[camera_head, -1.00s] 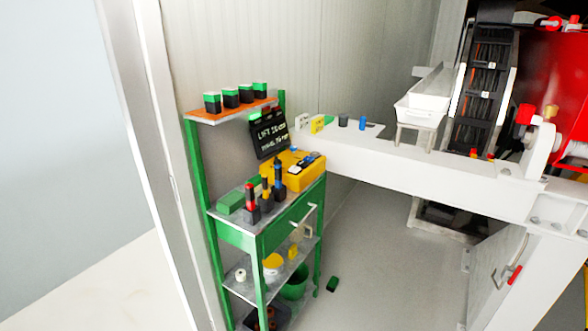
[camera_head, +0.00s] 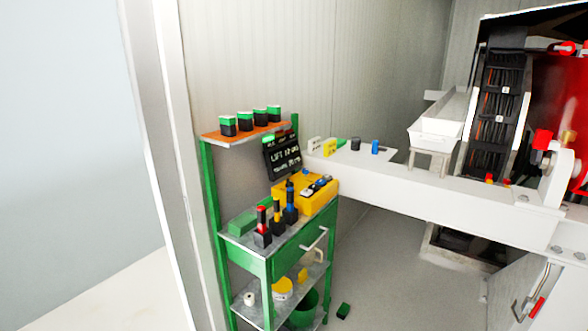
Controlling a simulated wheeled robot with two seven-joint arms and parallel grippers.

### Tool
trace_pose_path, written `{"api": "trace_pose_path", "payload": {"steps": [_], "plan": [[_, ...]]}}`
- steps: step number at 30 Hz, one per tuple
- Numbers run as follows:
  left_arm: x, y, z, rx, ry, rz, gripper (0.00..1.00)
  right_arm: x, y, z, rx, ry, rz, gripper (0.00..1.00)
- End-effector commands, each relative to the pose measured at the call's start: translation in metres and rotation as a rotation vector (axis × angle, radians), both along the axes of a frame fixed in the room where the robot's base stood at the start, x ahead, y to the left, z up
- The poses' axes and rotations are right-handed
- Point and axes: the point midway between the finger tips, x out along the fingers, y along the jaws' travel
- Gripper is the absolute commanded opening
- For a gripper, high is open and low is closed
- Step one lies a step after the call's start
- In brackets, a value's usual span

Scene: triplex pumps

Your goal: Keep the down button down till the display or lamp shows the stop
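A black display board (camera_head: 283,156) with white text stands at the back of the green bench. Its top line seems to begin with "LIFT"; the rest is too small to read surely. A green lamp (camera_head: 268,139) and a dark red one (camera_head: 287,134) sit along its top edge. A yellow control box (camera_head: 309,193) with dark and light parts on top lies on the bench in front of the board. I cannot make out which part is a down button. Neither of my grippers is in view.
The green bench (camera_head: 283,243) also holds several upright tools with coloured handles (camera_head: 276,214). Green-topped black blocks (camera_head: 245,122) stand on the orange shelf. A white beam (camera_head: 430,185) runs to red machinery (camera_head: 566,100).

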Motion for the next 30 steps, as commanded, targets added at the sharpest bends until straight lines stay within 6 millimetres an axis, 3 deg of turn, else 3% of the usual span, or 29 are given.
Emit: {"api": "trace_pose_path", "payload": {"steps": [1, 5, 30], "plan": [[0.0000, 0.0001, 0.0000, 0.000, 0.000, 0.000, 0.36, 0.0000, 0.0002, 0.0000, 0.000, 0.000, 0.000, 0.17], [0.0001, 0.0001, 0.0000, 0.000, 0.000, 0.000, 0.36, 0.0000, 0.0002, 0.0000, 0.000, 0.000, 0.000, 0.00], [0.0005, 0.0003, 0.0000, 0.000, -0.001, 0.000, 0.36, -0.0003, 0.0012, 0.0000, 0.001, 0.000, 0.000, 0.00]]}}
